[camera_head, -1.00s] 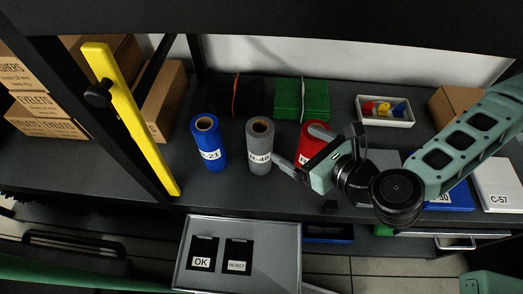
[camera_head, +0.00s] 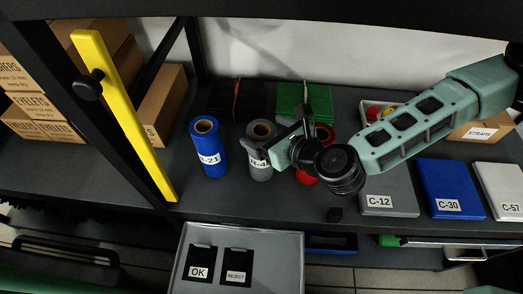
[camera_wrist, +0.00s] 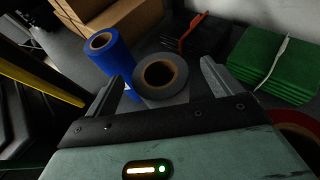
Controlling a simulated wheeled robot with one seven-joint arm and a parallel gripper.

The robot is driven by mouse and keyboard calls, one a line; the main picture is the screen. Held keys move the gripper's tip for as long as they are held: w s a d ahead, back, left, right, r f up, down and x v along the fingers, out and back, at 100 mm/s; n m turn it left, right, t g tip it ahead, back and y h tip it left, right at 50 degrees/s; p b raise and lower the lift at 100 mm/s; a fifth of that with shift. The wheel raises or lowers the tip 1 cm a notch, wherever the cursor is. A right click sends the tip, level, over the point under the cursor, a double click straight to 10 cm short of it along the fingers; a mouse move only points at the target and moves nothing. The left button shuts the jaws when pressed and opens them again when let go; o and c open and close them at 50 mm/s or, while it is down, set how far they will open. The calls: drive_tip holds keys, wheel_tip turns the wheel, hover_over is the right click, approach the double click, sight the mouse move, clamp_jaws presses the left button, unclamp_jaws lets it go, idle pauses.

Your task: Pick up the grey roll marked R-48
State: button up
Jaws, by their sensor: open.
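The grey roll marked R-48 (camera_head: 261,172) stands upright on the shelf, its label partly covered by my gripper in the head view. In the wrist view the grey roll (camera_wrist: 161,77) shows from above, between and beyond the two fingertips. My gripper (camera_head: 252,152) is open, with nothing held. It also shows in the wrist view (camera_wrist: 164,82), with one finger on either side of the roll's outline. Whether a finger touches the roll cannot be told.
A blue roll marked R-21 (camera_head: 209,150) stands close left of the grey roll. A red roll (camera_head: 306,177) stands right, partly behind my arm. Green folded cloths (camera_head: 290,97) lie behind. A yellow bar (camera_head: 122,113) slants at left. A grey tray (camera_head: 285,262) sits in front, below.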

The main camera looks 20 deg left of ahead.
sight(257, 129)
drive_tip(key=p+x, duration=0.1)
drive_tip(key=x, duration=0.3)
drive_tip(key=shift+f, duration=0.2)
drive_tip(key=c, duration=1.8)
drive_tip(key=shift+r, duration=0.1)
